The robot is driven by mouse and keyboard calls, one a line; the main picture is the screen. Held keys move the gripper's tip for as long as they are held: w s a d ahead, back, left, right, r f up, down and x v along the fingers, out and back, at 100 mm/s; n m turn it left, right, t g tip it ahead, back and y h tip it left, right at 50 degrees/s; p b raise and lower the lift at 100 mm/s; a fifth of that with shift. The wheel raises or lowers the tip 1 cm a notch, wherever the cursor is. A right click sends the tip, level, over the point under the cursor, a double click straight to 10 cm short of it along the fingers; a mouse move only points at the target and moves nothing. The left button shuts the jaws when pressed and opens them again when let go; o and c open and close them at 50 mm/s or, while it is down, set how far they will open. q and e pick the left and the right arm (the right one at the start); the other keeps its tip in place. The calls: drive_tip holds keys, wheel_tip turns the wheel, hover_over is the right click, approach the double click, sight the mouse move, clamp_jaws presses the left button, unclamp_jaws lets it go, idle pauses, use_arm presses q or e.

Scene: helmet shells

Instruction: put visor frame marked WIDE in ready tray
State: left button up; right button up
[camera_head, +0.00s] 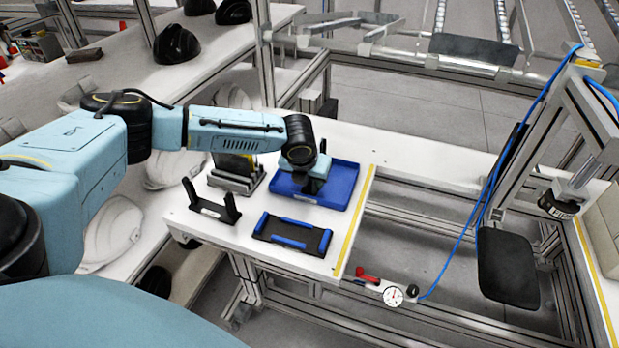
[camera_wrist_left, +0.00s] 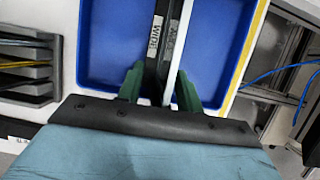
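The visor frame (camera_wrist_left: 155,38), a dark upright strip with a label reading WIDE, runs between my left gripper's green fingers in the left wrist view. A pale strip and a second, unreadable label lie along its right side. My left gripper (camera_wrist_left: 159,88) appears shut on it, one finger close on each side. In the head view my left gripper (camera_head: 311,176) is over the blue tray (camera_head: 348,172), with a dark part of the frame below it. The tray floor (camera_wrist_left: 108,45) shows on both sides of the frame. Whether the frame touches the floor is unclear. My right gripper is out of view.
A grey slotted rack (camera_head: 233,184) with upright pieces stands left of the tray. A black bracket (camera_head: 212,206) and a black-and-blue holder (camera_head: 292,233) lie nearer on the white table. A yellow stripe (camera_head: 355,222) marks the table's right edge. White helmet shells (camera_head: 112,235) are at left.

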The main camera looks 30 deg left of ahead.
use_arm(q)
drive_tip(key=p+v, duration=0.2)
drive_tip(key=v, duration=1)
drive_tip(key=shift+r, duration=0.1)
